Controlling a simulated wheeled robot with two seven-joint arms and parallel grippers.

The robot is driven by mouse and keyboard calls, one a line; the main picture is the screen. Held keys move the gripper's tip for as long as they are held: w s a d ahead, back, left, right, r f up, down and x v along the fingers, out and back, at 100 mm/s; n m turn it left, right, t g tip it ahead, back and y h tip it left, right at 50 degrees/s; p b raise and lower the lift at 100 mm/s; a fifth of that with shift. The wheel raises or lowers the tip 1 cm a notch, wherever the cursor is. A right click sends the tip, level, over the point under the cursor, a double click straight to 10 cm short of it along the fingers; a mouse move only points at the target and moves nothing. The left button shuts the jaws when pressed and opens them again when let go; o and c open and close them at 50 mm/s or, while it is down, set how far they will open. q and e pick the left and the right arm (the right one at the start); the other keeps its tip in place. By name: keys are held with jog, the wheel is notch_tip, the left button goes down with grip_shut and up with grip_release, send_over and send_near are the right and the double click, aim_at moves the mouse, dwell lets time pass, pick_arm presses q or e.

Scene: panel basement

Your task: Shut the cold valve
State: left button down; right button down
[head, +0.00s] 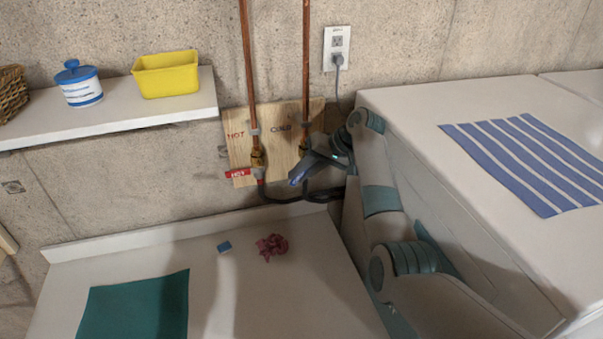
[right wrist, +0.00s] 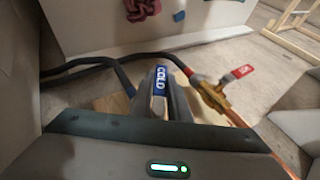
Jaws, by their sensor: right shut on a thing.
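The cold valve's blue handle (right wrist: 160,78), lettered COLD, stands between the fingers of my right gripper (right wrist: 164,98) in the right wrist view. In the head view my right gripper (head: 305,170) reaches in from the right at the cold copper pipe (head: 305,60), in front of the wooden board (head: 243,150) marked HOT and COLD. It is shut on the handle, whose blue tip (head: 294,181) shows at the fingertips, low and left of the pipe. The valve body is mostly hidden by the gripper. My left gripper is not in view.
The hot valve's red handle (head: 238,174) sticks out left, across its pipe (head: 248,60). Black hoses (head: 285,200) run below. A white appliance (head: 430,100) stands close on the right. A shelf (head: 110,120) is at left. The lower worktop (head: 230,300) is mostly clear.

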jog(key=c, duration=1.7)
grip_release()
